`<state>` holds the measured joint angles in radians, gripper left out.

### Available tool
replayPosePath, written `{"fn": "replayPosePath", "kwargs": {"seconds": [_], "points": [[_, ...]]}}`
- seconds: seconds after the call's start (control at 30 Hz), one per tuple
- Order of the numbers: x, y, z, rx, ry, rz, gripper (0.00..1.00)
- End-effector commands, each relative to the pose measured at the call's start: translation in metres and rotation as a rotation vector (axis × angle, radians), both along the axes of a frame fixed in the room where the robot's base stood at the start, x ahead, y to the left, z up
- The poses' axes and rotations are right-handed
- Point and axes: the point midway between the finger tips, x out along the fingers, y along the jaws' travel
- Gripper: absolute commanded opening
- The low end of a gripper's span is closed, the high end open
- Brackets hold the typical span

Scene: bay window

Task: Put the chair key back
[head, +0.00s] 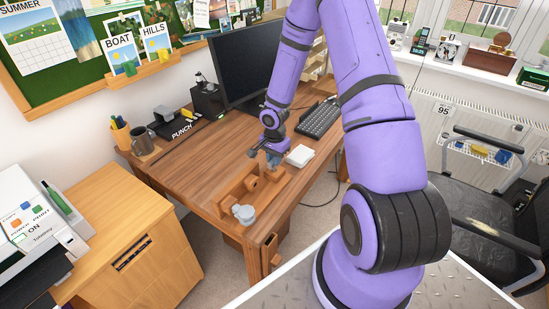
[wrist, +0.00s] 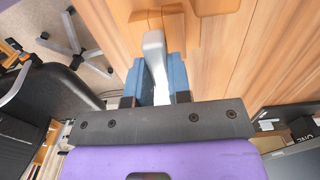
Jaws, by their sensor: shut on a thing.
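My gripper (head: 273,158) is over the right part of the wooden desk, just beyond a wooden holder (head: 234,203). In the wrist view my gripper's blue fingers (wrist: 155,75) are shut on a pale grey bar, which I take to be the chair key (wrist: 154,48). Its far end reaches toward a wooden block (wrist: 158,20), likely part of the holder; I cannot tell whether they touch. The key is mostly hidden by the fingers in the head view. A round grey object (head: 243,214) is at the holder's near end.
A white pad (head: 300,155) lies right of my gripper, with a keyboard (head: 320,118) and monitor (head: 246,62) behind. A black office chair (head: 495,220) stands at the right. The desk's left middle (head: 195,165) is clear. The desk's front edge is close to the holder.

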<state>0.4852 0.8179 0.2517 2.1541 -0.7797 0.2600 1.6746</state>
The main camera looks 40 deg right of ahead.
Motion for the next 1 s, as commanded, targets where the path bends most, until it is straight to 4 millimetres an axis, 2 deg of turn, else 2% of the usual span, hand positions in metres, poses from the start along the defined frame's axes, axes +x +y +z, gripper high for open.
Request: {"fn": "replayPosePath", "kwargs": {"seconds": [0.1,0.13,0.23,0.27,0.63,0.77,1.0], "points": [[0.0,0.0,-0.001,0.0,0.0,0.0,0.0],[0.0,0.0,-0.001,0.0,-0.001,0.0,0.23],[0.0,0.0,-0.001,0.0,0.0,0.0,0.46],[0.0,0.0,-0.001,0.0,0.0,0.0,0.48],[0.0,-0.001,0.005,-0.001,-0.001,0.0,0.48],[0.001,-0.001,0.022,-0.002,-0.004,-0.001,0.48],[0.001,-0.001,0.067,-0.002,-0.004,-0.003,0.48]]}}
